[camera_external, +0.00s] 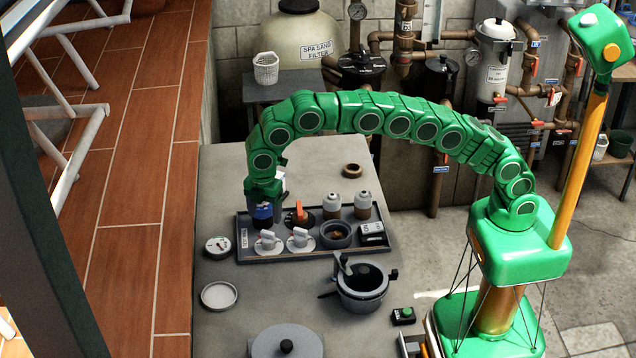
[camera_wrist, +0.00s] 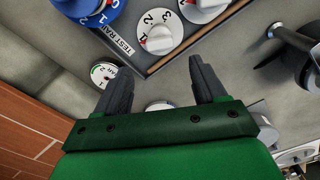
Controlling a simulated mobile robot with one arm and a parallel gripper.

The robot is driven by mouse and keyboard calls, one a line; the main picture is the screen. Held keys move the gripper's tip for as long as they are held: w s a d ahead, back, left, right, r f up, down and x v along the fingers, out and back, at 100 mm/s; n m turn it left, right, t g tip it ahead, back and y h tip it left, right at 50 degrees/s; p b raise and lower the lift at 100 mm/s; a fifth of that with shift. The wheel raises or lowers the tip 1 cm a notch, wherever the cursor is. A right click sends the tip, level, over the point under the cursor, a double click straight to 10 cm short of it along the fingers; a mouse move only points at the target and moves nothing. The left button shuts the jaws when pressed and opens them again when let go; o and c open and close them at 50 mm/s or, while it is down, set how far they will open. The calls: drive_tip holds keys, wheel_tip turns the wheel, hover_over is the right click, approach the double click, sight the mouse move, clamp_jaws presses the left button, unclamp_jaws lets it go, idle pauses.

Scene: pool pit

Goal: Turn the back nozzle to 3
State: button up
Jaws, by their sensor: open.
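A dark tray labelled TEST RAIL (camera_external: 300,253) stands on the grey bench. At its front left are two white dial knobs (camera_external: 267,241) (camera_external: 300,239). In the wrist view both show at the top, the nearer white dial (camera_wrist: 160,38) and another beside it (camera_wrist: 203,8), with red and black numerals. A blue round part (camera_external: 262,213) is at the tray's back left, and at the wrist view's top left (camera_wrist: 95,12). Which part is the back nozzle, and its setting, I cannot tell. My gripper (camera_wrist: 160,66) is open and empty; in the external view it is just above the blue part (camera_external: 265,192).
An orange-handled valve (camera_external: 300,211), two grey-brown fittings (camera_external: 333,203) and a dark bowl (camera_external: 336,236) crowd the tray. A gauge (camera_external: 218,246), a shallow dish (camera_external: 219,295), a lidded pot (camera_external: 362,283) and a green button box (camera_external: 404,316) stand around it. The bench behind the tray is mostly clear.

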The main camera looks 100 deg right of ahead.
sight(267, 233)
drive_tip(key=shift+f, duration=3.75)
drive_tip(key=c, duration=1.1)
drive_tip(key=shift+o, duration=0.2)
